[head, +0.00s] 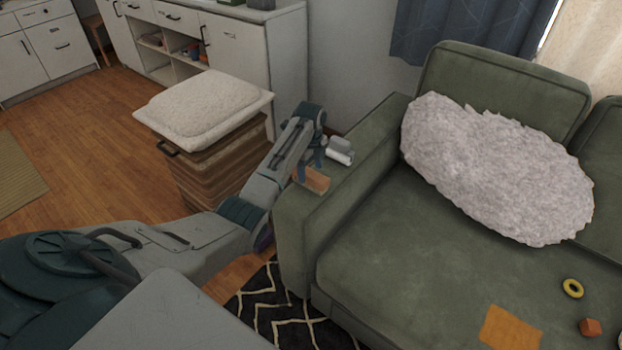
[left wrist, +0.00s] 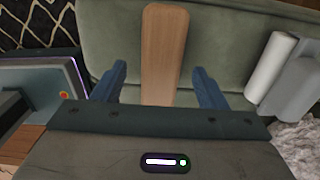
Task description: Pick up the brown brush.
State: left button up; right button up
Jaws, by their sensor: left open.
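The brown brush (head: 316,181) lies on the green sofa's left armrest in the head view. In the left wrist view the brush (left wrist: 164,50) shows as a long, flat wooden piece with a rounded end. Its underside and the end near my gripper are hidden. My left gripper (head: 309,168) is over the armrest at the brush. In the left wrist view its two blue fingers (left wrist: 159,72) are open, one on each side of the brush, with gaps between them and it. My right gripper is not in view.
A white roll (left wrist: 268,66) and a grey object (left wrist: 292,84) lie beside the brush on the armrest (head: 300,222). A fluffy pillow (head: 495,165) rests on the sofa. A woven hamper (head: 215,165) with a white cushion on top stands left of the armrest.

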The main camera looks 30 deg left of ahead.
aim_at(311, 173)
pick_arm(q)
notch_tip(311, 173, down, 2)
jog(key=shift+d+f, duration=0.1)
jog(key=shift+f, duration=0.1)
jog(key=shift+w+f, duration=0.1)
jog(key=shift+f, duration=0.25)
jog(key=c, duration=1.1)
jog(key=shift+r, duration=0.1)
